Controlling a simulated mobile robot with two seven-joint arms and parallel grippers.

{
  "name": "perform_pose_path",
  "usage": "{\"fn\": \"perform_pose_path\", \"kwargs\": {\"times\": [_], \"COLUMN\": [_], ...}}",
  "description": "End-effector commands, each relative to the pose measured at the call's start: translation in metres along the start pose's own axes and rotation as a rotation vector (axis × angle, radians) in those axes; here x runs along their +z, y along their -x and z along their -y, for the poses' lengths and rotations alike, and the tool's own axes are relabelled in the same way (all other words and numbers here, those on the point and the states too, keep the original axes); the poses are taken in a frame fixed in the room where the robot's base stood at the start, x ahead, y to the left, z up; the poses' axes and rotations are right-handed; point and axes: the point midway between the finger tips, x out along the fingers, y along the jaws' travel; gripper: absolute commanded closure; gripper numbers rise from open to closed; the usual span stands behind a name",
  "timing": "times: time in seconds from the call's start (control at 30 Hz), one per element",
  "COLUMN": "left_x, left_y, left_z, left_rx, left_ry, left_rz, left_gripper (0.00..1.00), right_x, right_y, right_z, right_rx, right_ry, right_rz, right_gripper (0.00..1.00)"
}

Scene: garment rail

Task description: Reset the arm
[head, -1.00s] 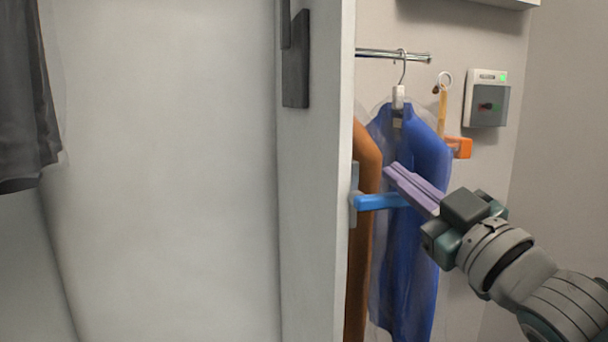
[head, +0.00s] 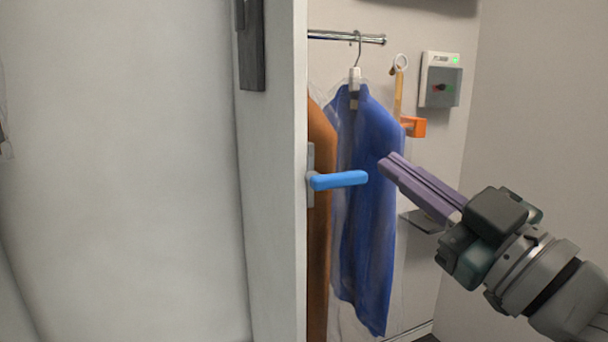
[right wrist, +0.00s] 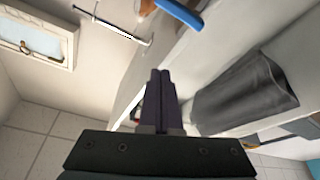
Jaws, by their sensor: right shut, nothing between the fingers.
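My right gripper (head: 388,166) is shut and empty in the head view, its purple fingers pointing up and left. Its tips are in front of the right edge of a blue garment (head: 366,205), to the right of the blue door handle (head: 340,180) and apart from it. In the right wrist view the shut fingers (right wrist: 160,76) show at the centre, with the blue handle (right wrist: 180,14) at the top. My left gripper is not in view.
A large pale door (head: 150,170) fills the left. Behind its edge hang a brown garment (head: 320,200) and the blue one on a metal rail (head: 350,38). A wall box (head: 440,80) and an orange bracket (head: 414,127) are on the back wall.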

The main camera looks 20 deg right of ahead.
Motion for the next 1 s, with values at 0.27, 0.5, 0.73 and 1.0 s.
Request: {"fn": "perform_pose_path", "kwargs": {"times": [0.27,0.5,0.73,1.0], "left_x": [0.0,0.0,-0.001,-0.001], "left_y": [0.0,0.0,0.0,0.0], "left_z": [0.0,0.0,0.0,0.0], "left_rx": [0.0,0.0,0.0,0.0], "left_ry": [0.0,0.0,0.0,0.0], "left_rz": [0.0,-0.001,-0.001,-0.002], "left_gripper": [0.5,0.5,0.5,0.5], "right_x": [0.0,0.004,0.053,0.093], "right_y": [0.0,0.001,0.033,0.147], "right_z": [0.0,0.002,0.025,0.089], "right_rx": [0.0,0.003,0.005,-0.124], "right_ry": [0.0,-0.009,-0.109,-0.263], "right_rz": [0.0,0.029,0.417,1.07], "right_gripper": [1.0,1.0,1.0,1.0]}}
